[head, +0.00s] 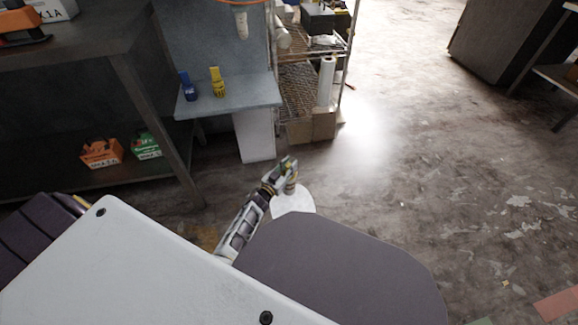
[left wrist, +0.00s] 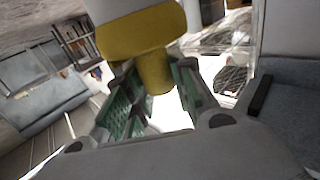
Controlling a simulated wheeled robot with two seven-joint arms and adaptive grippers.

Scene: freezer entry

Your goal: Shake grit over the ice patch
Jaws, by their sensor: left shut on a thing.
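My left gripper (head: 284,169) reaches out over the floor beside the grey bench, shut on a small shaker (head: 291,184). In the left wrist view the shaker (left wrist: 150,38) has a pale body and a yellow collar and neck. The neck sits between the green-padded fingers (left wrist: 155,95). What it holds cannot be seen. A white rounded ice patch (head: 293,203) lies on the floor just below the gripper in the head view, partly covered by my own body. White also shows beyond the fingers in the left wrist view. My right gripper is not in view.
A grey bench (head: 235,97) carries a blue bottle (head: 188,88) and a yellow bottle (head: 217,84). A wire rack (head: 303,85) with a cardboard box (head: 312,126) stands right of it. A dark shelf (head: 70,60) is at left. Worn floor (head: 440,170) at right is open.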

